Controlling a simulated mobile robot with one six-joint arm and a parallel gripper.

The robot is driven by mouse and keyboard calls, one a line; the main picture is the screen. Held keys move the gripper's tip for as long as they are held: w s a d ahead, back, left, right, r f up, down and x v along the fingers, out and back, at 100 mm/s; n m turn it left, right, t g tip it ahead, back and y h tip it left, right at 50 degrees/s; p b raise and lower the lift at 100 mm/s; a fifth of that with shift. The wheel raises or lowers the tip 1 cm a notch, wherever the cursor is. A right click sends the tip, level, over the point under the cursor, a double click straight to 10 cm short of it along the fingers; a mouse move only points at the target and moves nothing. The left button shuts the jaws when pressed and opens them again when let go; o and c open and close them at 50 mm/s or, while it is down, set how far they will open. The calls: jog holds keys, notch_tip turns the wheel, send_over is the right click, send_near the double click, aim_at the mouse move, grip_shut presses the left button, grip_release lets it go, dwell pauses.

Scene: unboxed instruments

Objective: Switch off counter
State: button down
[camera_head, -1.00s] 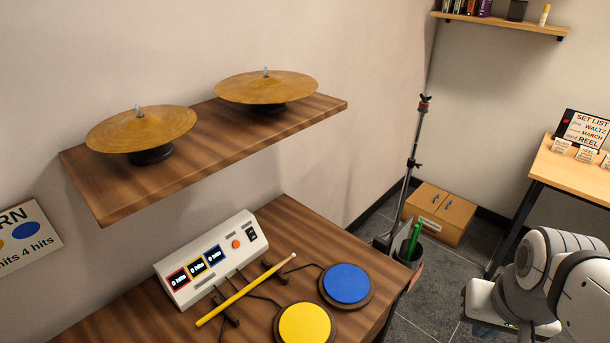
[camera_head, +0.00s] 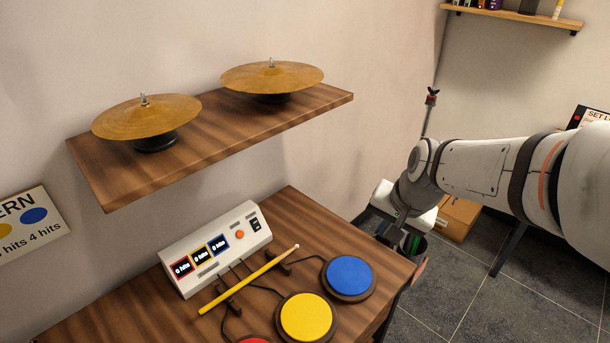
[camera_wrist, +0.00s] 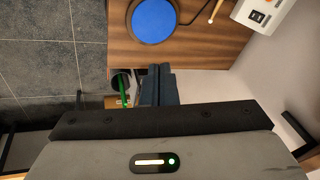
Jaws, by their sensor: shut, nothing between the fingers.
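The counter (camera_head: 213,252) is a white sloped box on the wooden table. Its front has three small displays, framed red, yellow and blue, each reading 0 hits. An orange button (camera_head: 239,235) and a black rocker switch (camera_head: 255,224) sit at its right end. In the wrist view, the switch end of the counter (camera_wrist: 262,12) shows at the top right corner. My gripper (camera_wrist: 158,72) is shut and empty, with its dark fingers together in the wrist view. It is right of the table and apart from the counter. In the head view its fingers are largely hidden.
A yellow drumstick (camera_head: 247,281) lies in front of the counter on small rests. Blue (camera_head: 349,277), yellow (camera_head: 306,316) and red (camera_head: 256,340) pads stand nearby. A wooden shelf (camera_head: 205,157) with two cymbals (camera_head: 146,117) overhangs behind. A bin (camera_head: 413,246) stands right of the table.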

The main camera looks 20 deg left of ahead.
jog(key=w+a+f+m+y, duration=0.1)
jog(key=w+a+f, duration=0.2)
jog(key=a, duration=0.6)
jog(key=w+a+f+m+y, duration=0.1)
jog(key=w+a+f, duration=0.2)
jog(key=a, duration=0.6)
jog(key=w+a+f+m+y, duration=0.1)
jog(key=w+a+f, duration=0.2)
jog(key=a, duration=0.6)
jog(key=shift+a+f+m+b, duration=0.15)
jog(key=shift+f+m+b, duration=0.15)
jog(key=shift+f, duration=0.3)
jog(key=shift+f, duration=0.15)
send_near(255, 223)
notch_tip(255, 223, down, 3)
jog(key=shift+w+a+f+p, duration=0.25)
jog(key=shift+a+f+p, duration=0.05)
jog(key=shift+a+f, duration=0.15)
jog(key=shift+w+a+f+p, duration=0.25)
jog(key=shift+a+f, duration=0.1)
jog(key=shift+a, duration=0.15)
jog(key=shift+w+a+f, duration=0.25)
jog(key=shift+a+f, duration=0.1)
jog(key=shift+a, duration=0.15)
